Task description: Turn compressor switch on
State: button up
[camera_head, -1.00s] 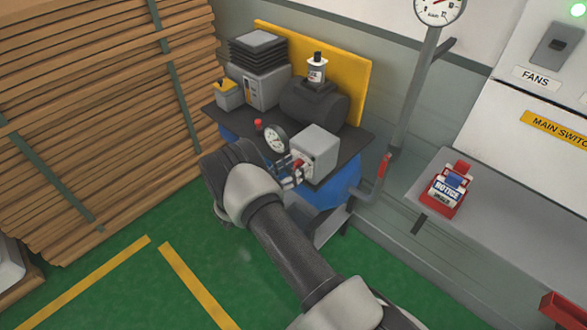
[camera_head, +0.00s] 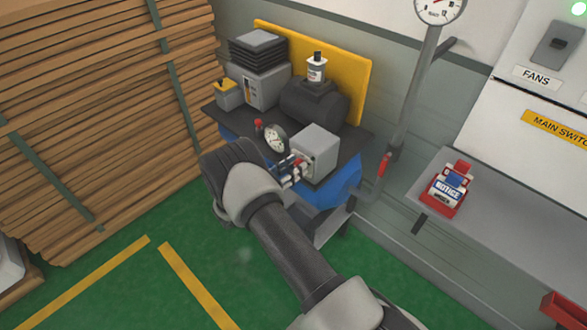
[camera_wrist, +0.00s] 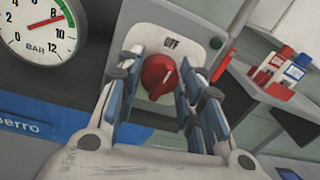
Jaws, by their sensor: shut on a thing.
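The compressor switch is a red rotary knob (camera_wrist: 158,75) on a grey box (camera_head: 317,146) at the front right of the compressor. An "OFF" label shows above the knob in the wrist view. My gripper (camera_head: 290,170) is at the front of this box, and its blue-padded fingers (camera_wrist: 157,88) are on both sides of the knob, shut on it. The exact contact at the pads is hard to see. The compressor (camera_head: 314,105) has a dark top and a blue tank (camera_head: 342,188). My arm hides part of its front.
A pressure gauge (camera_wrist: 40,32) stands left of the switch box. Stacked brown boards (camera_head: 90,110) fill the left. The green floor (camera_head: 110,262) in front is clear.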

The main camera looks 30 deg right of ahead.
jog(key=m+b, duration=0.2)
jog(key=m, duration=0.1)
jog(key=m+b, duration=0.2)
jog(key=m, duration=0.2)
jog(key=m+y+b, duration=0.1)
jog(key=m+b, duration=0.1)
jog(key=m, duration=0.1)
jog(key=shift+s+d+m, duration=0.1)
jog(key=shift+s+m, duration=0.15)
jog(key=shift+m, duration=0.15)
dwell(0.5)
jog(key=o, duration=1.1)
jog(key=shift+c, duration=0.2)
jog(key=f+v, duration=0.1)
jog(key=v, duration=1.1)
jog(key=shift+r, duration=0.5)
jog(key=shift+s, duration=0.1)
